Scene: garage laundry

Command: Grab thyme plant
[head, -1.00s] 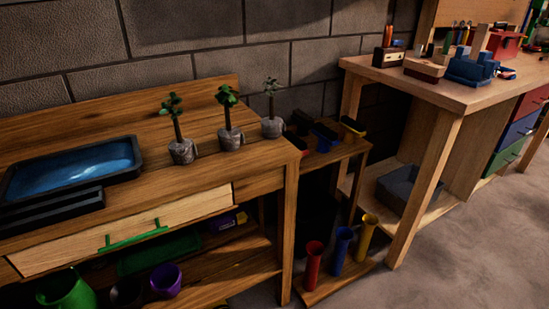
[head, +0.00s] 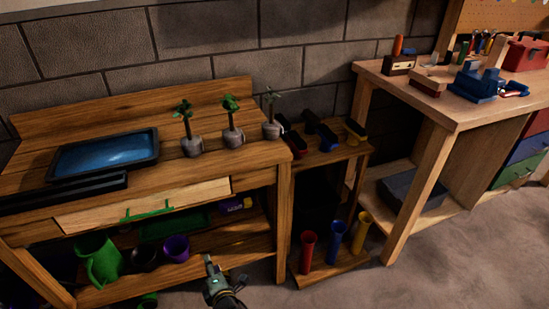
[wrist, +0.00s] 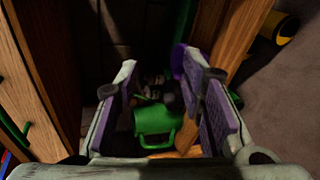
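Three small potted plants in grey pots stand in a row on the wooden potting bench: a left plant (head: 191,144), a middle plant (head: 233,136) and a right plant (head: 271,128). The left two have broader green leaves; the right one looks thinner and greyer. I cannot tell which is thyme. My gripper (head: 212,271) is low in front of the bench, below the plants and apart from them. In the wrist view my gripper (wrist: 165,100) has its purple-padded fingers spread, with nothing held between them. No potted plant shows clearly there.
A blue-filled tray (head: 105,153) lies left on the benchtop (head: 215,166), above a green-handled drawer (head: 147,206). A green watering can (head: 99,262) and purple pot (head: 176,249) sit on the lower shelf. Red, blue and yellow tubes stand right. A workbench (head: 470,105) stands farther right; floor in front is clear.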

